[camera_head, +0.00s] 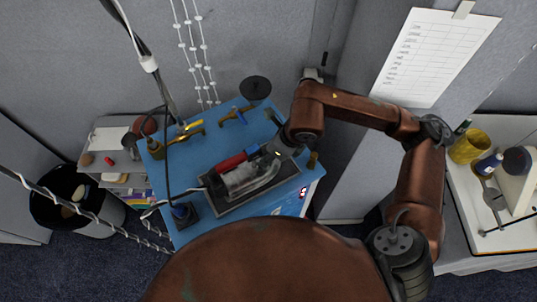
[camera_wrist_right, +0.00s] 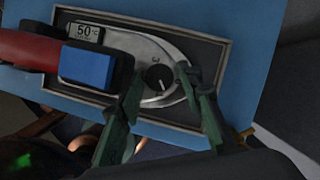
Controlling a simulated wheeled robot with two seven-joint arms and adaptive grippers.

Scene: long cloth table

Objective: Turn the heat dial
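The heat dial (camera_wrist_right: 158,77) is a round black knob with a pale pointer mark, on a silver oval panel (camera_wrist_right: 130,45) in a dark frame. A small display (camera_wrist_right: 84,32) on the panel reads 50. My right gripper (camera_wrist_right: 160,86) is open, with one greenish finger on each side of the dial; I cannot tell whether either touches it. In the head view the right gripper (camera_head: 281,147) is over the right end of the silver panel (camera_head: 250,180), and the dial is not clearly visible there. My left gripper is not in view.
A red tool handle (camera_head: 230,162) with a blue end (camera_wrist_right: 87,68) lies across the panel's left part. The blue bench top (camera_head: 190,160) holds brass fittings (camera_head: 184,138). A black bin (camera_head: 65,195) stands left; a table with a yellow cup (camera_head: 468,147) stands right.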

